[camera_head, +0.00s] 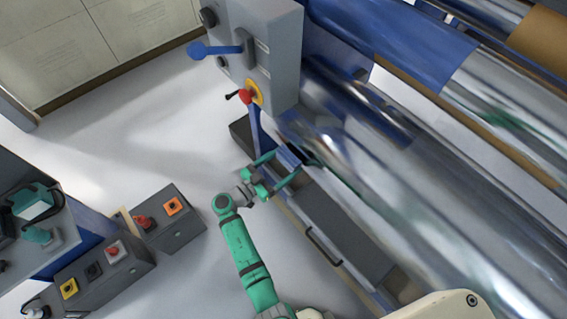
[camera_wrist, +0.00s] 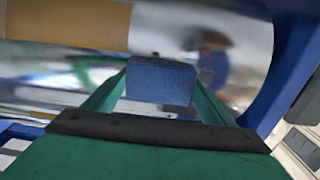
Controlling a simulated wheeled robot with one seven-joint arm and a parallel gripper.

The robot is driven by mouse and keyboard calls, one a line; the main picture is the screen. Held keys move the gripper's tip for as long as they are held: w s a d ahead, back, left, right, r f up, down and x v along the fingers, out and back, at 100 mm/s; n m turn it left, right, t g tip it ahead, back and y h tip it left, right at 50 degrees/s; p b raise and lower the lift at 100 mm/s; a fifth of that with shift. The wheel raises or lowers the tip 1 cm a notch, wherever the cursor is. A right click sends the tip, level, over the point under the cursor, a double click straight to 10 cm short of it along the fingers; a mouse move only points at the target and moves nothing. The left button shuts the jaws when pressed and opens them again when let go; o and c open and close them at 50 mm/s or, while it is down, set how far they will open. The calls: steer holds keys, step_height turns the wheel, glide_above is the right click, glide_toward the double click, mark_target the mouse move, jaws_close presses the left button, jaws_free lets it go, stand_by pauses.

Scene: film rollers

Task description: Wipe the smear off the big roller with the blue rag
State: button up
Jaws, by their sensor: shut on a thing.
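My gripper (camera_head: 283,168) is shut on the blue rag (camera_head: 289,157), at the left end of the big shiny roller (camera_head: 400,190). In the wrist view the rag (camera_wrist: 160,82) sits as a folded block between the green fingers, in front of the roller's mirror-like surface (camera_wrist: 245,60). The rag is at or very near the roller; I cannot tell if it touches. A dark patch (camera_head: 311,153) shows on the roller just beyond the fingertips. A blurred brown and dark area also shows in the wrist view. I cannot tell smear from reflection.
A grey machine housing (camera_head: 272,55) with a blue lever (camera_head: 215,49) and a red knob (camera_head: 246,96) stands beyond the gripper. A grey step-like cover (camera_head: 335,235) runs along the roller's front. Control boxes (camera_head: 170,220) stand at left. Pale floor between is clear.

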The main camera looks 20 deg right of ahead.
mark_target(292, 170)
steer(key=shift+x, duration=0.8)
steer(key=shift+s+d, duration=0.25)
steer(key=shift+s, duration=0.7)
steer(key=shift+s+d, duration=0.3)
steer(key=shift+s, duration=0.65)
steer(key=shift+w+a+r, duration=0.1)
steer(key=shift+w+a, duration=0.1)
steer(key=shift+w, duration=0.8)
steer(key=shift+w+a, duration=0.15)
steer(key=shift+w, duration=0.85)
steer(key=shift+d, duration=0.1)
steer(key=shift+c, duration=0.5)
steer(key=shift+v, duration=3.2)
